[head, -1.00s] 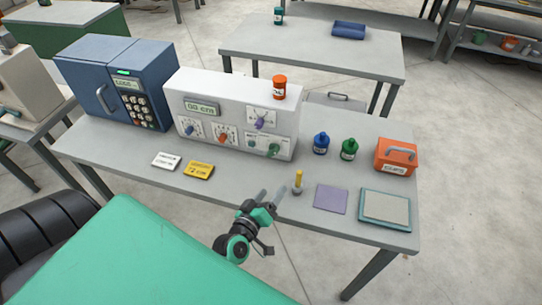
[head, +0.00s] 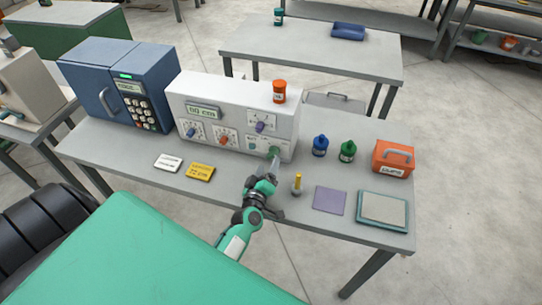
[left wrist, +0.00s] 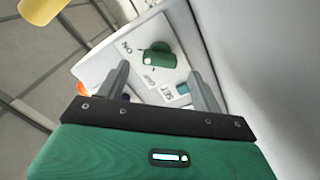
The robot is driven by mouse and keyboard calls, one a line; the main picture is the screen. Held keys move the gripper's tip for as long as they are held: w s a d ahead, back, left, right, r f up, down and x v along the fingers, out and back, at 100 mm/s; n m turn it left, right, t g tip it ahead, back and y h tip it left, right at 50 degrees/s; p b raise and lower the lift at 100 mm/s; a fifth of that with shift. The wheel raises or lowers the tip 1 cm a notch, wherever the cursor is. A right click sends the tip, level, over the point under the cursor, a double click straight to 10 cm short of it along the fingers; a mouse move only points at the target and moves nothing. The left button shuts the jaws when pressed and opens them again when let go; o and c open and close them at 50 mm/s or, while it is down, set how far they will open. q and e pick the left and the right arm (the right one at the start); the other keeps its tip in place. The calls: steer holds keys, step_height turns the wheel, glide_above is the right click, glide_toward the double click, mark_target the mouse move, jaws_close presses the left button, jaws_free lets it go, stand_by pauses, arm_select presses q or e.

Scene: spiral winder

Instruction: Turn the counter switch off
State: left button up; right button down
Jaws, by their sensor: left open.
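The white winder machine (head: 190,92) stands on the bench, with a small display reading about 00 cm. A green knob (head: 273,151) sits at the lower right of its front panel. In the left wrist view the green knob (left wrist: 159,55) shows between and beyond the fingers, beside labels that seem to include ON; I take it as the counter switch. My left gripper (head: 274,164) is open in front of this knob, fingers pointing at the panel; its fingers also show in the left wrist view (left wrist: 158,72). I cannot tell whether they touch the knob. My right gripper is out of view.
The panel also has a purple knob (head: 260,127), an orange knob (head: 223,140) and a blue knob (head: 190,132). An orange jar (head: 279,92) stands on the machine. A yellow-topped peg (head: 297,183), blue bottle (head: 320,145), green bottle (head: 347,151) and orange box (head: 393,159) are to the right.

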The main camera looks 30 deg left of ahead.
mark_target(271, 157)
arm_select(q)
steer(key=shift+p+x, duration=0.3)
steer(key=shift+x, duration=1.85)
steer(key=c, duration=1)
